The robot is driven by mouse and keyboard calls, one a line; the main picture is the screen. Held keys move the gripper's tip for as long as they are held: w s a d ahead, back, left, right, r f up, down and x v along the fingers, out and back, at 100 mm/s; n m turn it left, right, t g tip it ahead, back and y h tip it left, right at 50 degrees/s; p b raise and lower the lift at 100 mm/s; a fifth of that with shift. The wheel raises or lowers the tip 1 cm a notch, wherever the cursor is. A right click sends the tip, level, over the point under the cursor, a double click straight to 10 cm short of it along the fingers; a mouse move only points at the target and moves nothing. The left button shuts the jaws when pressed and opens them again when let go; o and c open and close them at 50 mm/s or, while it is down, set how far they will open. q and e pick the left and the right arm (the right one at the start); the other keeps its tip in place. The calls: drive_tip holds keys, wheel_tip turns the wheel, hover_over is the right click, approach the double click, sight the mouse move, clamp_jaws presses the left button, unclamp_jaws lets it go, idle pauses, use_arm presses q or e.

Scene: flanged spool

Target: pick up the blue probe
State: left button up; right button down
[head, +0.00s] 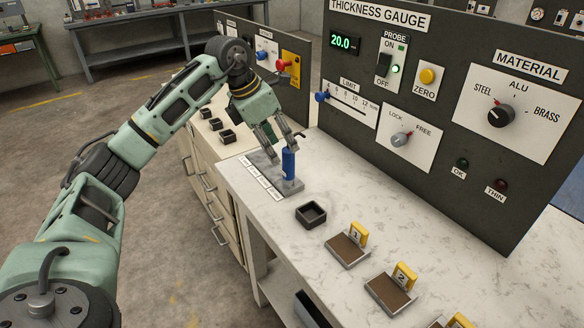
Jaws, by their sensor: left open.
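The blue probe (289,164) stands upright on a grey plate (262,162) near the back left of the white counter. A dark tip or cable shows at its top. My left gripper (287,143) comes down from above with its fingers apart, close to the top of the probe. One finger is to the left of the probe and the other reaches by its upper right. I cannot tell whether either finger touches it. My right gripper is not in view.
The thickness gauge panel (440,110) rises behind the counter (350,195). A small black tray (311,214) and brown pads with yellow tags 1 (347,250) and 2 (390,293) lie in front. Several small black trays sit on the bench at left.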

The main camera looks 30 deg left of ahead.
sight(284, 150)
use_arm(q)
drive_tip(key=x, duration=0.1)
drive_tip(key=p+x, duration=0.1)
drive_tip(key=x, duration=0.1)
drive_tip(key=shift+w+d, duration=0.2)
drive_tip(key=shift+d, duration=0.15)
drive_tip(key=shift+x, duration=1.25)
drive_tip(key=c, duration=0.5)
drive_tip(key=shift+w+r, duration=0.1)
clamp_jaws()
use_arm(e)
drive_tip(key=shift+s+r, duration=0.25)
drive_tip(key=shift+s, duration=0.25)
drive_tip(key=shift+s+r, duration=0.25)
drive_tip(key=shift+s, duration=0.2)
